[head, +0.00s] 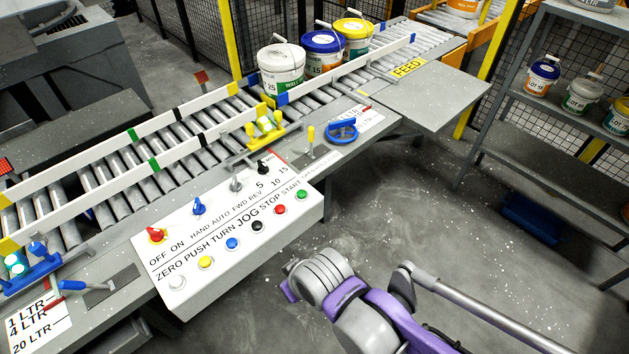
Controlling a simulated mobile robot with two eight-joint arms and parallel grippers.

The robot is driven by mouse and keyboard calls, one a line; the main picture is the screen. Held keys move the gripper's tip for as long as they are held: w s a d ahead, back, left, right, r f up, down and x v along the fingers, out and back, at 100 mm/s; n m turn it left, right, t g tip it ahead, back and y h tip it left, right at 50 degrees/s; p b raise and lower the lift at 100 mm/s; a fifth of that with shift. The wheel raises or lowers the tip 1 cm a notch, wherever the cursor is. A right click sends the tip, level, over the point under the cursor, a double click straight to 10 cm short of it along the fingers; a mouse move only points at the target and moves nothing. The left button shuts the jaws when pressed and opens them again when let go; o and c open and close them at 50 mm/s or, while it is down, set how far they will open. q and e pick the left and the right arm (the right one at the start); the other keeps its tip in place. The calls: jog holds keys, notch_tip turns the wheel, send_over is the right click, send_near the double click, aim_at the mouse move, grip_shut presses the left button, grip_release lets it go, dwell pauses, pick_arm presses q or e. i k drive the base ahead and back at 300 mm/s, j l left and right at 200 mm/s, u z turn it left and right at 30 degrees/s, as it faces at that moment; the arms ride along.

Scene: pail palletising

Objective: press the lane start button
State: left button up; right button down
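The green button (301,194) under the word START sits at the right end of the button row on the white control panel (225,280). The red button (281,209) under STOP is just left of it. My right gripper (288,285) is in front of the panel, below and apart from the green button, with the purple arm reaching in from the bottom right. Its fingers are mostly hidden by the wrist, so its opening does not show. My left gripper is not in view.
Black (257,226), blue (232,243), yellow (206,262) and white (177,282) buttons continue the row, with knobs above. Behind is the roller conveyor (180,150) with three pails, the nearest a white one (281,75). A blue handwheel (341,131) stands right of the panel.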

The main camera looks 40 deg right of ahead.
aim_at(301, 194)
jog(key=l, duration=0.7)
jog(key=i+l, duration=0.15)
jog(key=l, duration=0.5)
